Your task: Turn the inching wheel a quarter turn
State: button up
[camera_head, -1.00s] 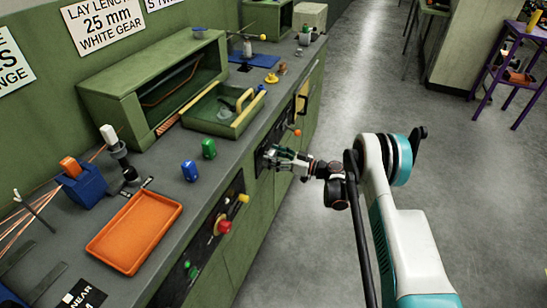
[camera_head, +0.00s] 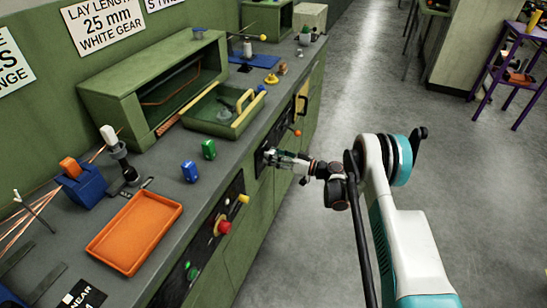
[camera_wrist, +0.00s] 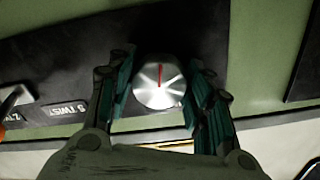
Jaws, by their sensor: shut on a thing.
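The inching wheel (camera_wrist: 160,84) is a silver round knob with a red line, on a black panel on the cabinet front. In the wrist view its red line points nearly straight up. My gripper (camera_wrist: 160,98) has a finger on each side of the wheel and is shut on it.
The panel bears a "TWIST" label (camera_wrist: 68,108). A red knob (camera_head: 224,227) and a yellow one (camera_head: 243,198) stick out to the left along the front. An orange-tipped lever (camera_head: 296,132) is just beyond my gripper. The aisle floor (camera_head: 300,245) is clear.

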jog(key=m, duration=0.4)
jog(key=shift+m, duration=0.3)
jog(key=m, duration=0.3)
jog(key=shift+m, duration=0.3)
jog(key=m, duration=0.4)
jog(key=shift+m, duration=2.1)
jog(key=o, duration=1)
jog(key=shift+o, duration=0.2)
